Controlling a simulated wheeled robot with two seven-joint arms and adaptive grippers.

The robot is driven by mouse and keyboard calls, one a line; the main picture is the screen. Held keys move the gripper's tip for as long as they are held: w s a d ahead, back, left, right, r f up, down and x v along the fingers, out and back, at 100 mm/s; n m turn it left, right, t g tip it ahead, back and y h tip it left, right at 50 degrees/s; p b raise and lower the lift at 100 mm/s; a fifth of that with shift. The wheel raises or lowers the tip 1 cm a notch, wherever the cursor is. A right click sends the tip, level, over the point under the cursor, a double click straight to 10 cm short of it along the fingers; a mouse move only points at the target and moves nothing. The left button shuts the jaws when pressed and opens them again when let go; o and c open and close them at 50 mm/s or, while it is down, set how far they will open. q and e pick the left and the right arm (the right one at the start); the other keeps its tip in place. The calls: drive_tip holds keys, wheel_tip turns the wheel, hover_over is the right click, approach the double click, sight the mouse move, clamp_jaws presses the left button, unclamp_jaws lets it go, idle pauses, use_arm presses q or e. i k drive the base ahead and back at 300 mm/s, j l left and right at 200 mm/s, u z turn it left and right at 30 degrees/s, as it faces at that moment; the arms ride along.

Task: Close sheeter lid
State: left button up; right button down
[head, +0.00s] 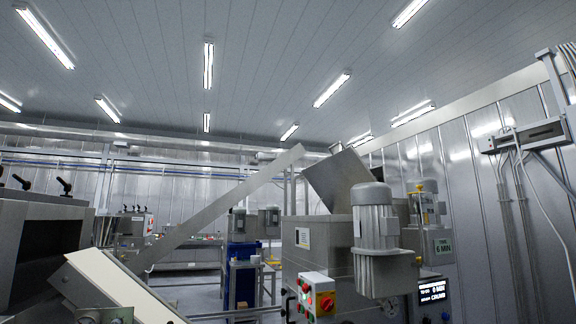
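No gripper of mine shows in the head view. On the right stands a steel machine (320,245) with a grey motor (374,215) on its side and a tilted steel panel (340,180) raised above its top. On the left is a steel machine (75,212) with a dark open cavity and black knobs on top. A sloping cream belt (115,283) lies in front of it. I cannot tell for certain which machine is the sheeter, or whether the raised panel is its lid.
A long inclined steel chute (215,208) rises toward the right machine. A control box (317,295) with a red button sits low on that machine, near a dark display (433,291). A blue-sided unit (243,278) stands further back. Wall conduits (511,185) run at the far right.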

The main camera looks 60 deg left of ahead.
sight(333, 178)
drive_tip(key=i+j+u, duration=0.15)
drive_tip(key=j+u, duration=0.25)
drive_tip(key=i+j+u, duration=0.25)
drive_tip(key=u, duration=0.15)
